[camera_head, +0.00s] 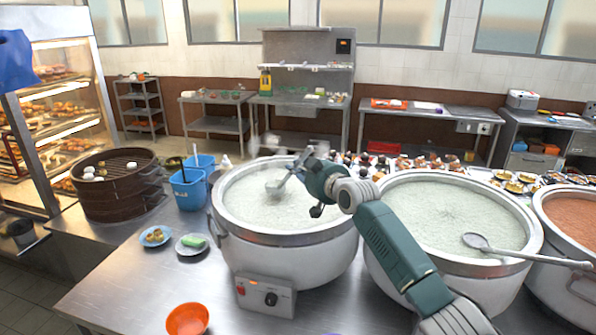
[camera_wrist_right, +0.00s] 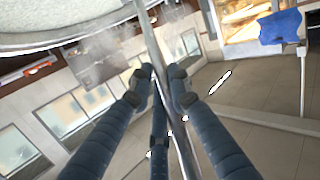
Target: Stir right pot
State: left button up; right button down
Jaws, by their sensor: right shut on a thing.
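My right gripper (camera_head: 297,170) reaches over the left white-congee pot (camera_head: 290,268). It is shut on a thin metal ladle handle (camera_wrist_right: 147,30), which runs between the fingers (camera_wrist_right: 160,82) in the right wrist view. The ladle's bowl (camera_head: 275,187) is at the congee surface inside that pot; how deep it sits I cannot tell. To the right stands a second white-congee pot (camera_head: 455,217). Another ladle (camera_head: 478,241) lies in it, its handle over the right rim. A pot of reddish congee (camera_head: 573,219) is cut off at the right edge. My left gripper is not in view.
Left of the pots are a bamboo steamer (camera_head: 118,192), blue containers (camera_head: 188,190) and two small plates (camera_head: 156,236). An orange bowl (camera_head: 187,319) is at the counter's front. Small dishes (camera_head: 518,182) line the area behind the pots. The counter (camera_head: 130,285) is bare at front left.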

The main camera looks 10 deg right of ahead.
notch_tip(320, 180, up, 3)
jog(key=shift+r+p, duration=0.15)
jog(key=shift+p, duration=0.7)
notch_tip(320, 180, up, 2)
jog(key=shift+r+p, duration=0.15)
jog(key=shift+p, duration=0.4)
jog(key=shift+r, duration=1.5)
jog(key=shift+f+t+b, duration=0.15)
jog(key=shift+t+b, duration=0.25)
jog(key=shift+b, duration=0.95)
jog(key=shift+t+y+b, duration=0.3)
jog(key=shift+t+b, duration=0.3)
jog(key=shift+b, duration=1.35)
